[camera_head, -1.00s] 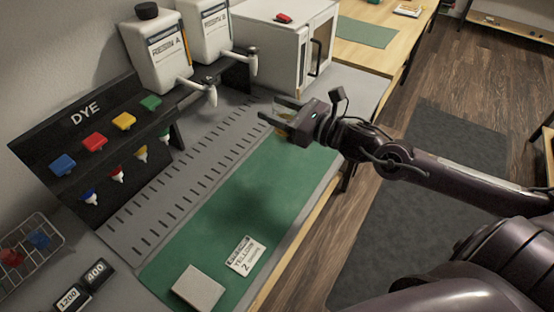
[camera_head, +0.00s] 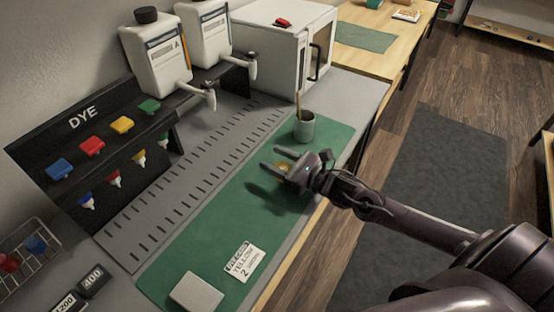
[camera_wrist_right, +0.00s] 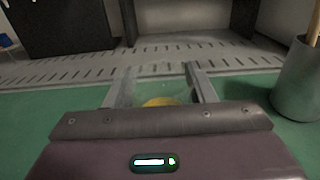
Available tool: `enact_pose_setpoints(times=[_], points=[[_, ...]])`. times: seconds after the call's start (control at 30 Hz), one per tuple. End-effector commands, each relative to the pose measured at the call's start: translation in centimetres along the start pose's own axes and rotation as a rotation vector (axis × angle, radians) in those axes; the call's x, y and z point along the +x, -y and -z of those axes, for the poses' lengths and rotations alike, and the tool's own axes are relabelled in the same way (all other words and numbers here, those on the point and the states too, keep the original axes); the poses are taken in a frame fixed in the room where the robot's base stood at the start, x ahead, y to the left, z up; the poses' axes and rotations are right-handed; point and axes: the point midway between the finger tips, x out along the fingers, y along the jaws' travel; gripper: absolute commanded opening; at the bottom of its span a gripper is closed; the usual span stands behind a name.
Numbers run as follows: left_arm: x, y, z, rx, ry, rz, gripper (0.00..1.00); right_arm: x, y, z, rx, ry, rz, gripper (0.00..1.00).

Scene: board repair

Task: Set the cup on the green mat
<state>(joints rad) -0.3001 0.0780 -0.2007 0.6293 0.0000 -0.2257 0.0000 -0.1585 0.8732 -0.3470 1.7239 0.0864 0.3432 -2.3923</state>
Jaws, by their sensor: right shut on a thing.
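My right gripper (camera_head: 272,160) is shut on a small clear cup with yellow contents (camera_head: 285,168). The cup is mostly hidden by the fingers and palm. In the right wrist view its yellow part (camera_wrist_right: 160,101) shows between the two fingers (camera_wrist_right: 157,72). The gripper is over the green mat (camera_head: 222,222), low, with a shadow on the mat to its left. I cannot tell whether the cup's base touches the mat. My left gripper is not in view.
A grey-green pot with a stick (camera_head: 304,128) stands on the mat's far end, close beyond the gripper. A slotted grey strip (camera_head: 180,180) runs along the mat's left.

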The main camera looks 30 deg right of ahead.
Motion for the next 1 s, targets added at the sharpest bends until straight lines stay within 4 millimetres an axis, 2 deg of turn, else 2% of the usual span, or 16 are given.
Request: enact_pose_setpoints(times=[0.4, 0.43, 0.57, 0.97, 1.0], points=[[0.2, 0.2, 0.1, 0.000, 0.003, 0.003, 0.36, 0.0, 0.0, 0.2, 0.000, 0.001, -0.001, 0.22], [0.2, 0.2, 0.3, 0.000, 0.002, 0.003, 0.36, 0.0, 0.0, 0.2, 0.000, 0.000, -0.001, 0.53], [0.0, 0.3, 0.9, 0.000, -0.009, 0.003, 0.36, 0.0, 0.0, 0.2, 0.000, 0.000, -0.001, 0.69], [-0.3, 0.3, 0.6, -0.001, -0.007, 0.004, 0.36, 0.0, 0.0, -0.3, 0.001, 0.000, 0.000, 0.72], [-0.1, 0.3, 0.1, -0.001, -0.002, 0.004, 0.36, -0.5, 0.0, 0.1, 0.001, -0.004, 0.000, 0.72]])
